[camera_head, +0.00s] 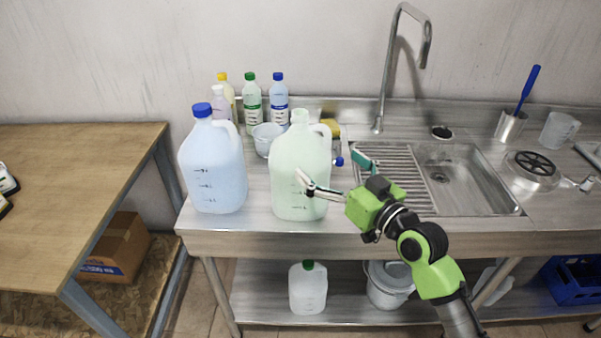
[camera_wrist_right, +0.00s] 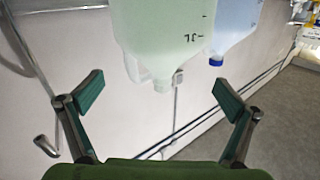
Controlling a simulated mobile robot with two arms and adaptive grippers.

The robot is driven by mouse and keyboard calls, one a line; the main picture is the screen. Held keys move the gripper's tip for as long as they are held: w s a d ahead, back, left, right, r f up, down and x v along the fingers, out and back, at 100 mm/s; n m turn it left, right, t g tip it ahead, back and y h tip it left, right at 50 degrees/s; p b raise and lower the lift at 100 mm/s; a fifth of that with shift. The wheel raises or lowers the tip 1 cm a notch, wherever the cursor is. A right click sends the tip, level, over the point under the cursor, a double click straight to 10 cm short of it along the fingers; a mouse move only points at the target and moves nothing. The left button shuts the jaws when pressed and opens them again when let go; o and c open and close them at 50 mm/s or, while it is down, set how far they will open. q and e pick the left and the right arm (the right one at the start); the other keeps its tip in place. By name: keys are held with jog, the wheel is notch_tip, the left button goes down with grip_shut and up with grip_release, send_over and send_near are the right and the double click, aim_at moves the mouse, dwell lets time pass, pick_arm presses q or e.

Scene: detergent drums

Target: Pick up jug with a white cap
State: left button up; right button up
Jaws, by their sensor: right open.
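The jug with a white cap (camera_head: 299,165) is pale green and translucent, standing upright near the front edge of the steel counter. Its pale, whitish cap (camera_head: 300,117) is on top. My right gripper (camera_head: 333,170) is open and empty at the jug's right side; one finger overlaps the jug in the head view, and contact cannot be told. In the right wrist view the scene is upside down. The jug (camera_wrist_right: 165,28) hangs in from the top, its cap (camera_wrist_right: 162,86) between and beyond my open fingers. My left gripper is not in view.
A blue jug (camera_head: 213,165) with a blue cap stands just left. Behind are several small bottles (camera_head: 252,105) and a white bucket (camera_head: 267,138). A sink (camera_head: 470,185) with a tall tap (camera_head: 385,70) lies right. A green-capped jug (camera_head: 308,290) stands on the lower shelf.

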aim_at(315, 152)
jog(key=p+x, duration=0.1)
jog(key=x, duration=0.5)
jog(key=shift+w+a, duration=0.15)
jog(key=shift+w, duration=0.2)
jog(key=shift+f+p+x, duration=0.15)
jog(key=shift+p+x, duration=0.1)
jog(key=shift+x, duration=1.1)
jog(key=shift+f+p+x, duration=0.15)
jog(key=shift+p+x, duration=0.1)
jog(key=shift+x, duration=1.1)
